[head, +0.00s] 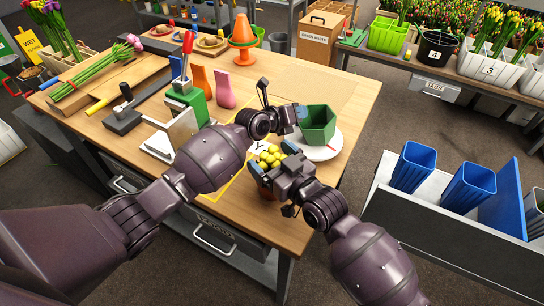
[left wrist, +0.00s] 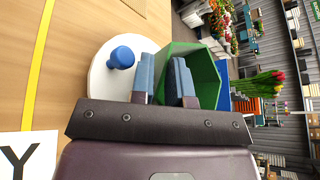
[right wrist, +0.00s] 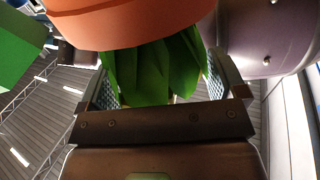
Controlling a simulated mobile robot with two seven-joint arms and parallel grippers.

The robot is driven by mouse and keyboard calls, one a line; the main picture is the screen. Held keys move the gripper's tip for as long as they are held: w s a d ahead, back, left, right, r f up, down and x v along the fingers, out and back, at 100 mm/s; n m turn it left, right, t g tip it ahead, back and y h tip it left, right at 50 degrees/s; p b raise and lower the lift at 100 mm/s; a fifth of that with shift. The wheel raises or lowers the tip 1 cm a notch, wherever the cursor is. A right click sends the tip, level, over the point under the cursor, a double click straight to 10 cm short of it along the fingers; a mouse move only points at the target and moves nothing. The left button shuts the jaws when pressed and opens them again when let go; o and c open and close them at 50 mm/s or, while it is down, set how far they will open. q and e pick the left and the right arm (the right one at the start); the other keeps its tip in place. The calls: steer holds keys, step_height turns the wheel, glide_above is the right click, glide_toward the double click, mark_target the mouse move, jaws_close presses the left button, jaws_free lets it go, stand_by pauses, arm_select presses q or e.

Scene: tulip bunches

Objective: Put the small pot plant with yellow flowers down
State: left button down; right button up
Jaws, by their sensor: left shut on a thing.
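The small pot plant has yellow flowers (head: 268,155) above an orange-brown pot (head: 265,193), near the table's front edge; whether the pot touches the table is hidden. In the right wrist view its pot (right wrist: 120,22) and green leaves (right wrist: 155,70) show close up. My right gripper (head: 275,162) is around the leaves, its fingers spread wide on either side. My left gripper (head: 299,116) is shut on the wall of a green faceted pot (head: 319,126), which also shows between and beside the fingers in the left wrist view (left wrist: 205,62).
A white round plate (head: 322,150) lies by the green pot, with a blue knob-like thing (left wrist: 122,57) over it in the left wrist view. Blue bins (head: 413,167) are at the right.

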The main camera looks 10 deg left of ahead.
arm_select(q)
steer(key=shift+s+f, duration=0.1)
steer(key=shift+f, duration=0.25)
arm_select(e)
steer(key=shift+o, duration=0.3)
steer(key=shift+s+d, duration=0.1)
steer(key=shift+d, duration=0.05)
steer(key=v, duration=1.1)
steer(key=shift+s+d, duration=0.2)
steer(key=shift+s, duration=0.05)
steer(key=shift+r, duration=0.1)
arm_select(q)
steer(key=shift+r, duration=0.1)
arm_select(e)
steer(key=s+d+f+m+h, duration=0.3)
steer(key=d+f, duration=0.3)
steer(key=d, duration=0.3)
steer(key=s+d+f+m+h, duration=0.3)
steer(key=s+d+f+h, duration=0.3)
steer(key=d, duration=0.3)
steer(key=s+d+f+m+h, duration=0.2)
steer(key=s+d+f+h, duration=0.2)
steer(key=d+f, duration=0.3)
steer(key=shift+s+d+f+m+g+h, duration=0.3)
steer(key=shift+s+d+f+m+h, duration=0.15)
steer(key=shift+d, duration=0.6)
